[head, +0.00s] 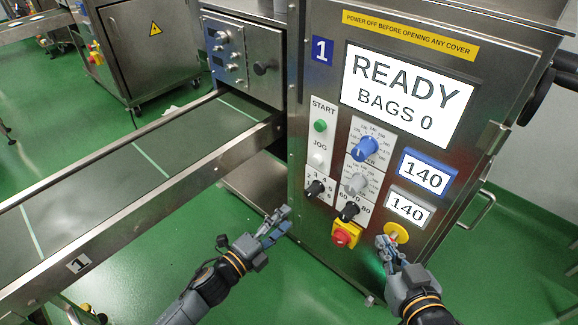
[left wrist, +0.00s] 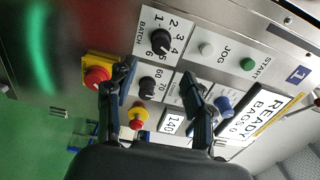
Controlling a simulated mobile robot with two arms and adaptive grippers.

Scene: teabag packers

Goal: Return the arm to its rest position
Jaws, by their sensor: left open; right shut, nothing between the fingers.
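My left gripper (head: 277,226) is open and empty in front of the lower left of the machine's control panel. Its two dark fingers also show in the left wrist view (left wrist: 157,85), spread apart with panel controls visible between and behind them. My right gripper (head: 386,250) is shut with nothing held, just below a round yellow control (head: 398,231) on the panel. Whether its fingertips touch the panel I cannot tell.
The steel machine (head: 330,170) stands ahead, its screen (head: 408,95) reading READY, BAGS 0. A red stop button (head: 342,236) on a yellow base lies between my grippers. A conveyor (head: 150,160) runs off left. Green floor (head: 300,285) is open below.

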